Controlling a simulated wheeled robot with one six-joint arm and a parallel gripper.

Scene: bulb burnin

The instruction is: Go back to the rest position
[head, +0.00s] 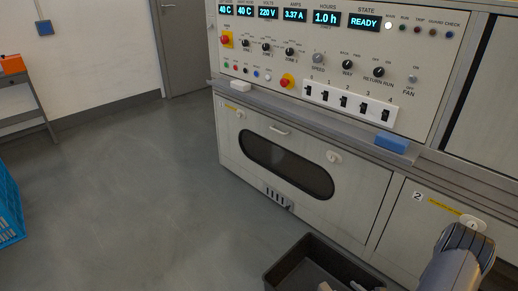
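A grey arm link of mine shows at the bottom right of the head view, in front of the lower cabinet. My gripper is not in view. The control panel (330,50) of the burn-in machine stands ahead, with lit displays, knobs and a row of switches. The state display (364,22) reads READY. Below it is a closed oven door (285,160) with a dark oval window.
A dark open bin (284,262) with items inside stands at the bottom centre. A blue block (391,143) and a white block (233,85) lie on the ledge. A blue crate (8,212) and a shelf (24,97) are at left. The floor (120,190) between is clear.

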